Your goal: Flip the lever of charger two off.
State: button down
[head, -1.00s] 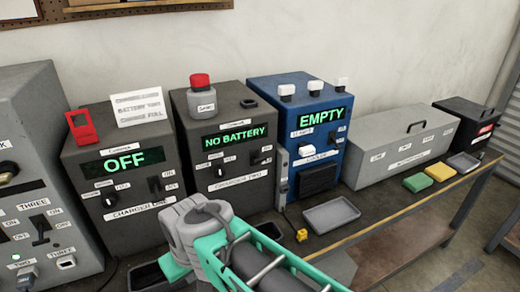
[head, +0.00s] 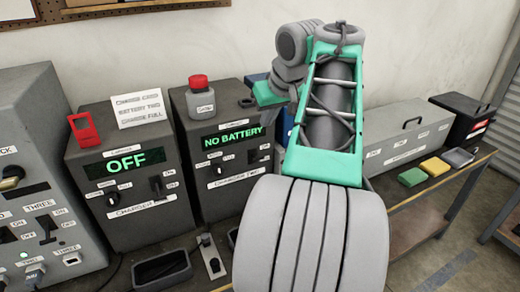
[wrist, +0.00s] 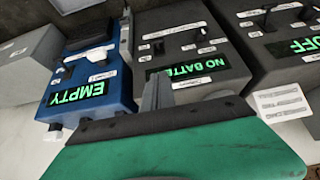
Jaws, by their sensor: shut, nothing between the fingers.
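Charger two (head: 206,182) is a dark grey box with a green NO BATTERY display (head: 233,137). Its black lever (head: 253,156) is on the right of its front, beside small labels; my arm passes close to its right. In the wrist view, which is upside down, charger two (wrist: 225,68) is in the upper middle and its lever (wrist: 160,47) is left of its knob (wrist: 203,34). I cannot tell clearly which way the lever points. My gripper (wrist: 158,90) is shut and empty, apart from the lever, and overlaps the display's edge in that view. Its fingertips are unclear in the head view.
Charger one (head: 125,212), showing OFF, stands left of charger two. The blue unit (wrist: 98,75) showing EMPTY stands on the other side and is mostly hidden by my arm in the head view. A red-capped bottle (head: 200,95) stands on top of charger two.

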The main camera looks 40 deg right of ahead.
jog(key=b, duration=0.2)
send_over(256, 157)
jog(key=s, duration=0.2)
jog(key=f, duration=0.8)
jog(key=shift+w+a+f, duration=0.1)
jog(key=shift+w+a, duration=0.05)
jog(key=shift+w, duration=0.1)
jog(key=f, duration=0.4)
jog(key=shift+s+f, duration=0.1)
jog(key=shift+s, duration=0.25)
jog(key=shift+a+f+b, duration=0.1)
jog(key=shift+f+b, duration=0.05)
jog(key=shift+b, duration=0.4)
